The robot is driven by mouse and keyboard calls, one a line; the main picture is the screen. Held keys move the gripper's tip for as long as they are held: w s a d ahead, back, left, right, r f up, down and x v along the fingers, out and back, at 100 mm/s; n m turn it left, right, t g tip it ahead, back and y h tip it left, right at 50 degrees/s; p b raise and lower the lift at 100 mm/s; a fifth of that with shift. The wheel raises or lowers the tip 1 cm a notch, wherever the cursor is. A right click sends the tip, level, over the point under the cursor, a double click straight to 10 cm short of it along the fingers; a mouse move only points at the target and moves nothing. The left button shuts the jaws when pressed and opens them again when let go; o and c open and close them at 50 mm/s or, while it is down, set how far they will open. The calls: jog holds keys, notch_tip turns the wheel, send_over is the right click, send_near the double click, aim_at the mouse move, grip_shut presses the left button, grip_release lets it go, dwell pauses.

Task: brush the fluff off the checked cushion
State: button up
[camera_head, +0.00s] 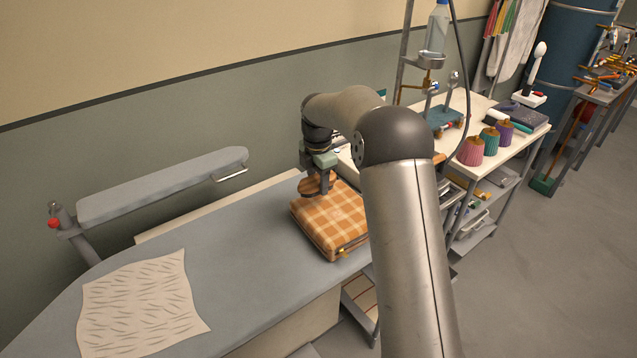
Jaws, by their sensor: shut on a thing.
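The checked cushion (334,222), orange and cream, lies on the grey ironing surface (235,262) near its right end. My gripper (318,178) is over the cushion's back left part, shut on a round brown brush (312,187). The brush is at the cushion's top; I cannot tell whether it touches. My arm hides the cushion's right side. I cannot make out any fluff on the visible part of the cushion at this size.
A cream patterned cloth (140,303) lies at the left of the ironing surface. A padded sleeve board (165,184) stands behind it, with a red knob (54,223) at its left. A side table to the right holds several thread cones (489,141). The middle of the ironing surface is clear.

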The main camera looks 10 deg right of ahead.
jog(key=shift+r+p, duration=0.5)
jog(key=shift+r, duration=0.5)
